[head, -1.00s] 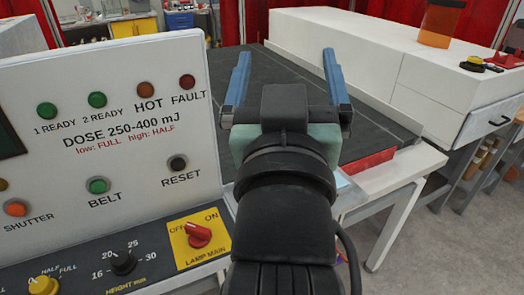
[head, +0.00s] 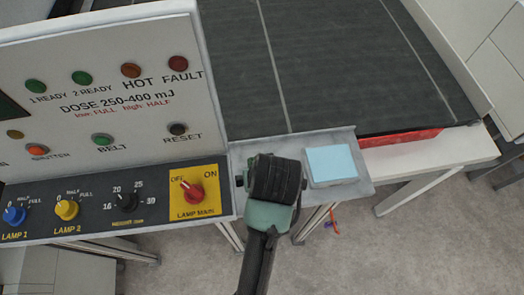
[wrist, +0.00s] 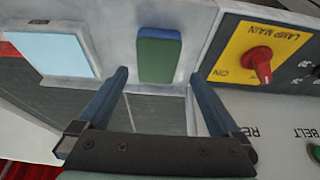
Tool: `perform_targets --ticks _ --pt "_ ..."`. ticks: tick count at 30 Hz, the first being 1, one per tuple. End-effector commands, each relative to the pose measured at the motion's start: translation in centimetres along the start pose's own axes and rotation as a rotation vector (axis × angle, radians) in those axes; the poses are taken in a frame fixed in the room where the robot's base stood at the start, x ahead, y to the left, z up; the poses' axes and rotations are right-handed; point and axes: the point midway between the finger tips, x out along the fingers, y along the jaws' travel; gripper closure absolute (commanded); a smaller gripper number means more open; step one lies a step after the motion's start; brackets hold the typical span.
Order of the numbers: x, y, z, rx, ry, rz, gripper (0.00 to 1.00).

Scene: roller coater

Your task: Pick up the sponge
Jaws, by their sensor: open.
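The sponge (wrist: 158,52) is a small block, green and dark blue, on the pale metal ledge between the light blue pad and the control panel. In the head view my own wrist hides it. My gripper (wrist: 157,77) is open and empty over the ledge. In the wrist view its two blue fingers point towards the sponge, one to each side of its line, and the sponge shows between and just past their tips. I cannot tell the height gap. In the head view the fingers are hidden.
A light blue pad (head: 332,164) lies on the ledge (head: 362,187) to the right. The control panel with the red lamp switch (head: 193,190) stands close on the left. Behind is the dark conveyor belt (head: 330,70), with a red strip (head: 402,138) along its edge.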

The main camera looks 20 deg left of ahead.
Motion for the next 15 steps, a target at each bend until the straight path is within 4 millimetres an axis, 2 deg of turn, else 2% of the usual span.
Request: perform_targets --ticks 8,15 --pt "1.8 0.0 0.1 0.001 -0.002 0.0 0.0" --pt "4.9 0.2 0.4 0.0 -0.001 0.001 0.0"
